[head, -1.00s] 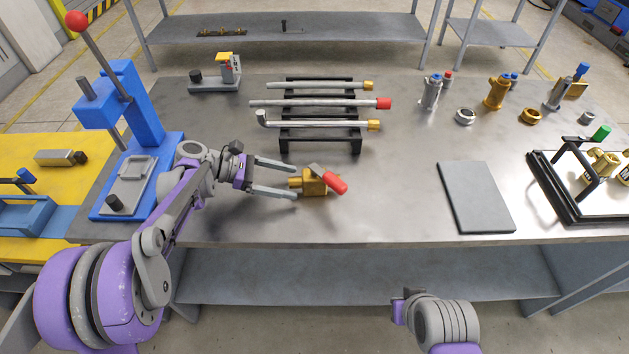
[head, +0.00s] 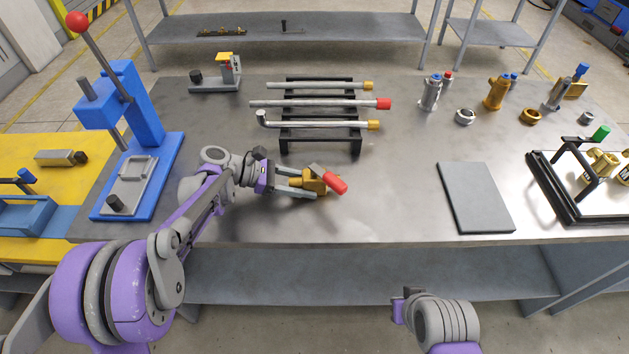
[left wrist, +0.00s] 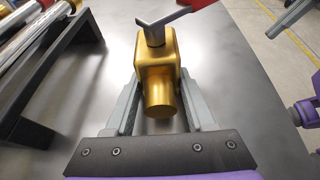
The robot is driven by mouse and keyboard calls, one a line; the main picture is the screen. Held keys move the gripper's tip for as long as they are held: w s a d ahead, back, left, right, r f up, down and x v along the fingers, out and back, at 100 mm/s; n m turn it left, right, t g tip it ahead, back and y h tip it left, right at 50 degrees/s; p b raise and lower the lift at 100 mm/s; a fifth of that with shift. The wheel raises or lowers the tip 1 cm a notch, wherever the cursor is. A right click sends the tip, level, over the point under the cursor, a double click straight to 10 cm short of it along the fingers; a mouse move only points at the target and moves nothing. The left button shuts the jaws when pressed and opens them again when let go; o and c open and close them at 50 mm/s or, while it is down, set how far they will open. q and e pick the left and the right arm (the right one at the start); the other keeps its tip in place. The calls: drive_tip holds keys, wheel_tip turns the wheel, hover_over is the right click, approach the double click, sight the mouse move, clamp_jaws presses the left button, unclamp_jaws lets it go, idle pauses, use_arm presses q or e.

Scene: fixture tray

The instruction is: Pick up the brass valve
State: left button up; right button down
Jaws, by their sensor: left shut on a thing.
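The brass valve (head: 315,181) lies on the grey metal table, with a grey lever and a red handle grip (head: 337,185) pointing right. My left gripper (head: 302,184) is shut on the valve's body from the left, one finger on each side. In the left wrist view the valve (left wrist: 158,75) sits between the two grey fingers (left wrist: 157,105), its round brass end facing the palm. I cannot tell any gap between valve and table. My right arm shows at the bottom of the head view, but its fingers are not visible.
A black rack (head: 320,137) with several metal pipes stands behind the valve. A blue lever press (head: 140,140) is at the left. A flat grey plate (head: 475,197) lies to the right. The table between valve and plate is clear.

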sight(304, 174)
use_arm(q)
clamp_jaws()
drive_tip(key=shift+r, duration=0.1)
wheel_tip(304, 174, up, 10)
drive_tip(key=shift+f+p, duration=0.1)
drive_tip(key=shift+p, duration=0.25)
idle(0.4)
drive_tip(key=shift+f+b, duration=2.75)
drive_tip(key=shift+f, duration=1.5)
drive_tip(key=shift+f+b, duration=0.45)
drive_tip(key=shift+f, duration=0.3)
drive_tip(key=o, duration=0.5)
unclamp_jaws()
drive_tip(key=shift+f, duration=0.1)
drive_tip(key=c, duration=0.7)
